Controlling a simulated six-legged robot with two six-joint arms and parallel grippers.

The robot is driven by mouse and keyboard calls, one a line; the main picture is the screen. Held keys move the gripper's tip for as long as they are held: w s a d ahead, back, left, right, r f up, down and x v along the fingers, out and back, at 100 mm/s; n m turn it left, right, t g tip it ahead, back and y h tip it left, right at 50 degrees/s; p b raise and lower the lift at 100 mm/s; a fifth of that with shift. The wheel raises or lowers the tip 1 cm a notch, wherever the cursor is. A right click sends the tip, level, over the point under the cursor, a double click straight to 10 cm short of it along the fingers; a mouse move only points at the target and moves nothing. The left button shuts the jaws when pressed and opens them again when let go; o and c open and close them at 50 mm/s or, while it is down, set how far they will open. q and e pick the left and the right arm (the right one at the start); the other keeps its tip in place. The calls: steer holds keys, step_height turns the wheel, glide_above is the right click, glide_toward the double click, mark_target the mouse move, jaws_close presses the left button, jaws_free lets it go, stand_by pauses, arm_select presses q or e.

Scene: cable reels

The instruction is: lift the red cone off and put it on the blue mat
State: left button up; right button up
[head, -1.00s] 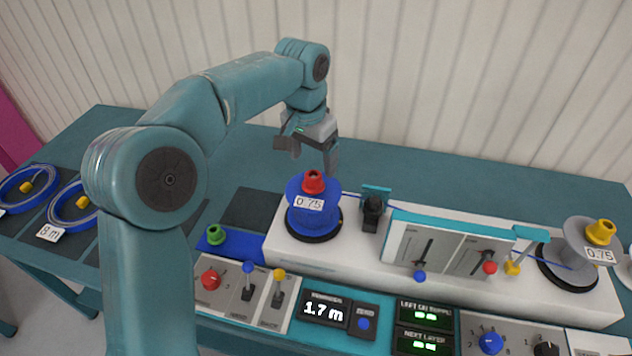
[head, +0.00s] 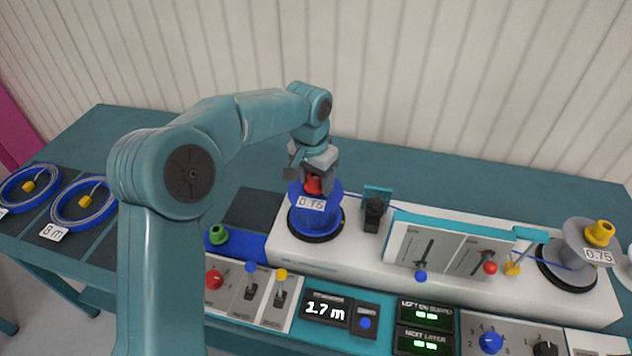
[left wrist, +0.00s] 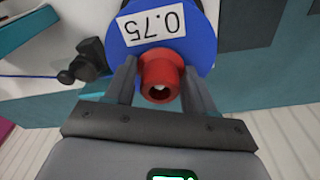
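The red cone (head: 313,185) sits on top of the blue reel (head: 316,222), which carries a 0.75 label and stands on the white machine. My left gripper (head: 314,183) is lowered over the cone. In the left wrist view the red cone (left wrist: 160,75) is between the two fingers of my left gripper (left wrist: 160,82), with a narrow gap seeming to show at the sides, so the fingers look open around it. The blue mat (head: 250,246) lies left of the reel, with a green cone (head: 217,235) on it. My right gripper is not in view.
A grey reel (head: 577,250) with a yellow cone (head: 599,232) stands at the right. A black guide (head: 375,212) is just right of the blue reel. Switches and displays line the front. Blue cable coils (head: 84,205) lie at the left.

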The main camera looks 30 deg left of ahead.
arm_select(q)
steer(key=shift+c, duration=0.9)
steer(key=shift+s+r, duration=0.1)
steer(key=shift+s, duration=0.1)
steer(key=shift+w, duration=0.1)
steer(key=shift+r, duration=0.6)
step_height(320, 180, up, 19)
steer(key=p, duration=0.3)
steer(key=shift+f, duration=0.1)
